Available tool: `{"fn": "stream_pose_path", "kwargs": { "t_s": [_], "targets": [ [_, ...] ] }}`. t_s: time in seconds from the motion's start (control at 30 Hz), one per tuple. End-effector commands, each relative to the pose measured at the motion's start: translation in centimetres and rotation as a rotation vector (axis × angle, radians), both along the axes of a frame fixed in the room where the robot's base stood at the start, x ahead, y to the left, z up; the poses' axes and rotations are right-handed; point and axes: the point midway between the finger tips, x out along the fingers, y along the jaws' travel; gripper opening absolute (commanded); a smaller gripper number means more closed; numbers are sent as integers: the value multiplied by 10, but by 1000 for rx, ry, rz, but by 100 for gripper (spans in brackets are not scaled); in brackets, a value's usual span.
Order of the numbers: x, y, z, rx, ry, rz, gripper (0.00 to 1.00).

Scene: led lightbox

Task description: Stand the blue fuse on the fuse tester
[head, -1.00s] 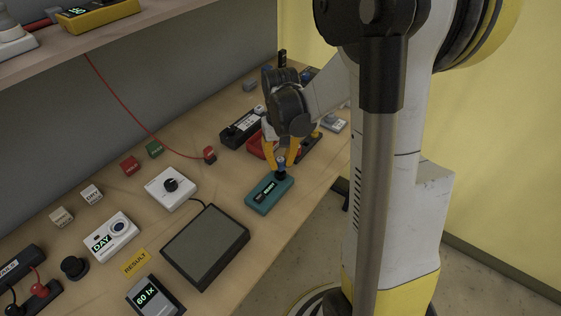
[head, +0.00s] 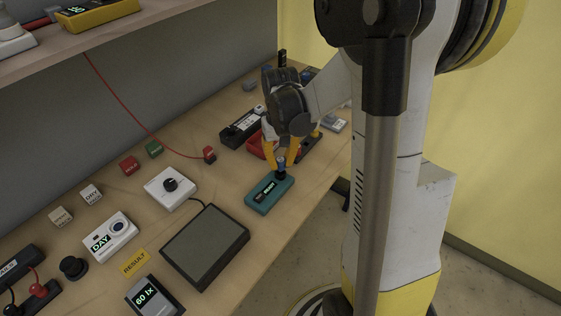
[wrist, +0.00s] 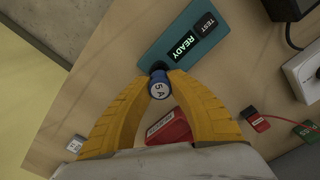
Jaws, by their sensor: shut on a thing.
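The blue fuse (wrist: 159,89) is between the yellow fingertips of my gripper (wrist: 163,80), which is shut on it. Its pale end marked "5 A" faces the wrist camera. The fuse tester (wrist: 162,49) is a teal box with a lit READY display and a TEST button. In the head view the fuse (head: 281,162) is upright at the black socket end of the tester (head: 284,189), with my gripper (head: 280,158) above it. The fuse's lower end is at or just over the socket; I cannot tell whether it is seated.
A red bin (head: 256,146) and a black device (head: 241,129) lie behind my gripper. A dark flat panel (head: 206,246) and a white dial box (head: 170,188) stand to the left of the tester. The table's front edge is close to the tester's right.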

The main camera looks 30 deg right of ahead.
Motion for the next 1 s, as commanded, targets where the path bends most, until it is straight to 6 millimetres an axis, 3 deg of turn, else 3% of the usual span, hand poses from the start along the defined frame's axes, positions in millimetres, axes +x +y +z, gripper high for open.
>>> {"fn": "stream_pose_path", "kwargs": {
  "t_s": [0.77, 0.8, 0.83, 0.87, 1.0],
  "targets": [
    [0, 0, -20, 0, 0, 0, 0],
    [0, 0, -20, 0, 0, 0, 28],
    [0, 0, -19, 0, 0, 0, 38],
    [0, 0, -19, 0, 0, 0, 42],
    [0, 0, -19, 0, 0, 0, 42]
  ]
}}
